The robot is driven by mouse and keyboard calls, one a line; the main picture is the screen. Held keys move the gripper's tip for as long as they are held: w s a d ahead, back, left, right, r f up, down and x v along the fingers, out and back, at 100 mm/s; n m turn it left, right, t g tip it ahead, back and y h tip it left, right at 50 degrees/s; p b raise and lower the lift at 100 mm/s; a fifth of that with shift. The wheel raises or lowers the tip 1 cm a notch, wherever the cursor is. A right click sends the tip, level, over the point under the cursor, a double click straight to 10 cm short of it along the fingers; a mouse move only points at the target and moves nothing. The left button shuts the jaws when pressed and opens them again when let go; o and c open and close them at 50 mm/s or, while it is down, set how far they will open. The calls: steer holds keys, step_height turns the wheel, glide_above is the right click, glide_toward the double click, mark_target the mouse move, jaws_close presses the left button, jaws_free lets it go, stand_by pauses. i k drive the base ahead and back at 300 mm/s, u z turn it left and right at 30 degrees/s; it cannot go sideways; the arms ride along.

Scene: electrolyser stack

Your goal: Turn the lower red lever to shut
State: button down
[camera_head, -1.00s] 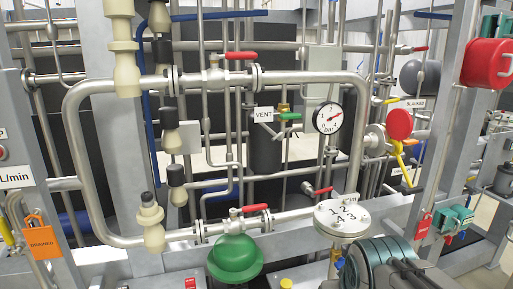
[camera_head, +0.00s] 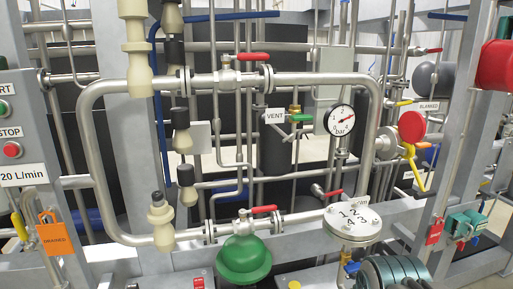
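The lower red lever (camera_head: 264,209) sits on a valve in the lower horizontal steel pipe (camera_head: 300,217), just above a green dome (camera_head: 243,260). It points right, roughly along the pipe. The upper red lever (camera_head: 253,57) sits on a valve in the upper pipe and also points right along its pipe. A smaller red lever (camera_head: 333,193) is on a pipe behind, to the right of the lower one. My gripper is not in view.
A gauge (camera_head: 340,120) and a VENT valve with green handle (camera_head: 300,118) stand inside the pipe loop. Cream jointed pieces (camera_head: 162,222) stand in front of the loop at left. A numbered disc (camera_head: 352,220) and a teal ribbed body (camera_head: 395,272) stand front right.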

mark_target(242, 213)
steer(key=k, duration=1.3)
steer(key=u, duration=0.55)
steer(key=i, duration=1.9)
steer(key=z, duration=0.6)
